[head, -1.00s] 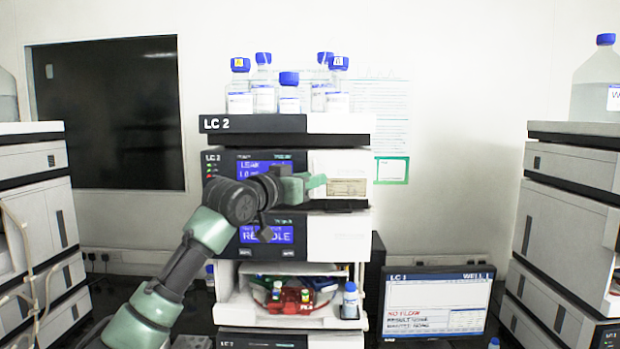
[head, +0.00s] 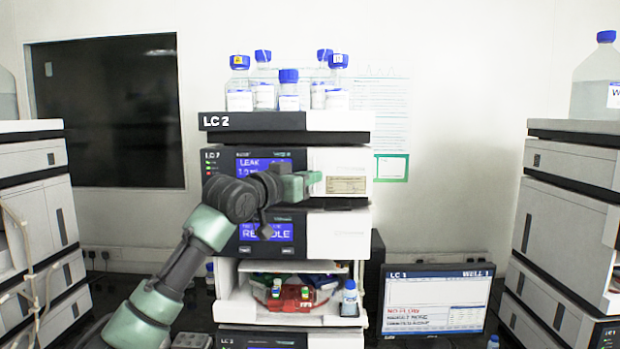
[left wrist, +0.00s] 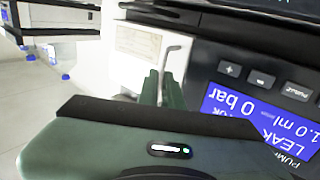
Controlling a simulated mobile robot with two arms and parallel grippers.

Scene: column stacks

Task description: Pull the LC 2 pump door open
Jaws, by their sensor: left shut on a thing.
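The LC 2 stack stands in the middle of the head view. Its pump module has a dark front with a blue screen reading LEAK and a white door (head: 343,163) on the right. My left gripper (head: 312,182) is at the left part of this door, shut on its handle. In the left wrist view the green fingers (left wrist: 158,88) are closed at a grey metal handle (left wrist: 170,52) in front of the white door (left wrist: 104,60). The pump screen (left wrist: 262,120) shows beside them. My right gripper is not in view.
Several blue-capped bottles (head: 289,92) stand on top of the stack. Below, an open compartment holds red items (head: 291,297) and a small bottle (head: 349,300). A monitor (head: 437,300) stands to the lower right. Other stacks flank both sides.

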